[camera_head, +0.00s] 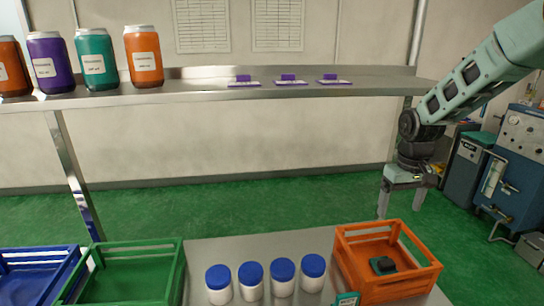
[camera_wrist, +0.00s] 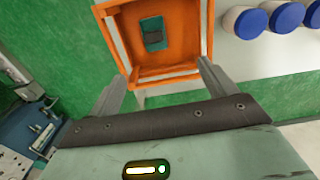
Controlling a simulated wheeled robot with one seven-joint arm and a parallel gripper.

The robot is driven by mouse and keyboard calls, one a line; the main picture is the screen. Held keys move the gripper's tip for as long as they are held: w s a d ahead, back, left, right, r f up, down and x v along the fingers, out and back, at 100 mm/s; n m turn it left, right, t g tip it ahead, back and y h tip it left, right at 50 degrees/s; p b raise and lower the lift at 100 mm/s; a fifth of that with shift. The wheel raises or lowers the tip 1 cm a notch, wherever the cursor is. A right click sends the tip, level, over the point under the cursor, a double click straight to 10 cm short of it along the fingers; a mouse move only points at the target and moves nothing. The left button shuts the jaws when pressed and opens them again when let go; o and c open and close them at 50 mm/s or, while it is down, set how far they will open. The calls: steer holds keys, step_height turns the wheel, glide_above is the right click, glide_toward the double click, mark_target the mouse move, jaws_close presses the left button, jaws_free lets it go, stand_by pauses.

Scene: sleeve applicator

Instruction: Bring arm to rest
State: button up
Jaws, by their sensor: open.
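My gripper (camera_head: 401,200) hangs at the right in the head view, pointing down, with its fingers apart and nothing between them. It is above and behind the orange crate (camera_head: 347,262), clear of it. In the wrist view, my gripper (camera_wrist: 164,85) shows two spread fingers, with the orange crate (camera_wrist: 205,30) beyond them. A dark teal item (camera_head: 382,265) lies inside the crate and also shows in the wrist view (camera_wrist: 153,37).
White jars with blue lids (camera_head: 250,284) stand in a row on the metal table (camera_head: 215,248). A green crate (camera_head: 165,258) and blue crate (camera_head: 65,262) are at left. A shelf (camera_head: 200,92) above holds coloured cans (camera_head: 96,60) and purple-handled tools (camera_head: 288,80). Machinery (camera_head: 510,160) stands at right.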

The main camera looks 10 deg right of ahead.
steer(key=s+a+r+n+b, duration=0.1)
steer(key=s+a+n, duration=0.1)
steer(key=s+a, duration=0.55)
steer(key=s+a+r+n+b, duration=0.15)
steer(key=s+a, duration=0.35)
steer(key=a, duration=0.6)
steer(key=s+a+n, duration=0.2)
steer(key=s+a, duration=0.1)
steer(key=s, duration=0.6)
steer(key=s+a+n, duration=0.1)
steer(key=s+a, duration=0.2)
steer(key=s, duration=0.5)
steer(key=shift+s+a+f+n+y, duration=0.15)
steer(key=shift+s+f+n+y, duration=0.15)
steer(key=shift+s+n, duration=0.05)
